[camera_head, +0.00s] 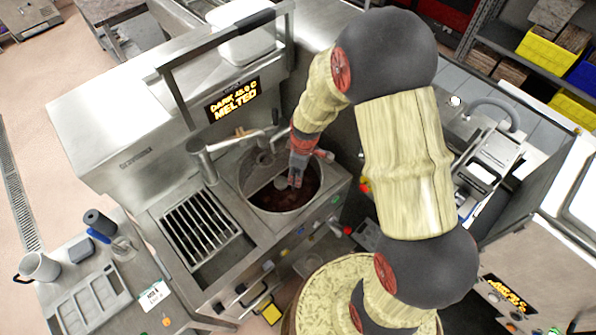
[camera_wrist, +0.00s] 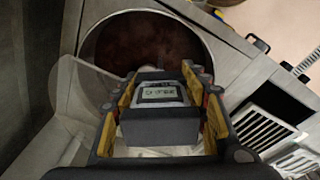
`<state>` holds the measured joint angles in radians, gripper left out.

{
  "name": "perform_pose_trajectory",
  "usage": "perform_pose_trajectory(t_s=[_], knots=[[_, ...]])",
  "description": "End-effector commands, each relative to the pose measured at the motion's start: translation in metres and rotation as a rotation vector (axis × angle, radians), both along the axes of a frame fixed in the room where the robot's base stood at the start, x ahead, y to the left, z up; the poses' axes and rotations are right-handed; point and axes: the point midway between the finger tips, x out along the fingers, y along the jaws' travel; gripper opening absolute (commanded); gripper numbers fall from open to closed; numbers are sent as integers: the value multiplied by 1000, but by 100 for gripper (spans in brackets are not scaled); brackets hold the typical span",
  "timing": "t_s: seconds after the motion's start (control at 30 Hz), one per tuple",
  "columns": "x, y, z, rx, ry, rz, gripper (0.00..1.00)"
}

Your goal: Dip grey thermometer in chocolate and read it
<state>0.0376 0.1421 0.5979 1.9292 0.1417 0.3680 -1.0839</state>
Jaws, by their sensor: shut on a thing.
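My gripper (camera_wrist: 160,88) is shut on the grey thermometer (camera_wrist: 160,93), whose small display faces the wrist camera. The display shows dark characters that are too small to read surely. In the head view my gripper (camera_head: 296,180) points down over the round chocolate bowl (camera_head: 245,180) of the steel machine. Dark brown chocolate (camera_head: 281,203) lies in the bowl, and it also shows in the wrist view (camera_wrist: 150,42). The thermometer's lower end is hidden, so I cannot tell whether it touches the chocolate.
A slotted grate (camera_head: 200,230) lies left of the bowl. A metal spout (camera_head: 225,141) reaches toward the bowl's rim. Shelves with yellow bins (camera_head: 553,52) stand at upper right.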

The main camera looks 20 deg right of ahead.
Motion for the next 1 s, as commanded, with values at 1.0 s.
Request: perform_pose_trajectory(t_s=[1.0], knots=[[0,0,-76,1,1,0,18]])
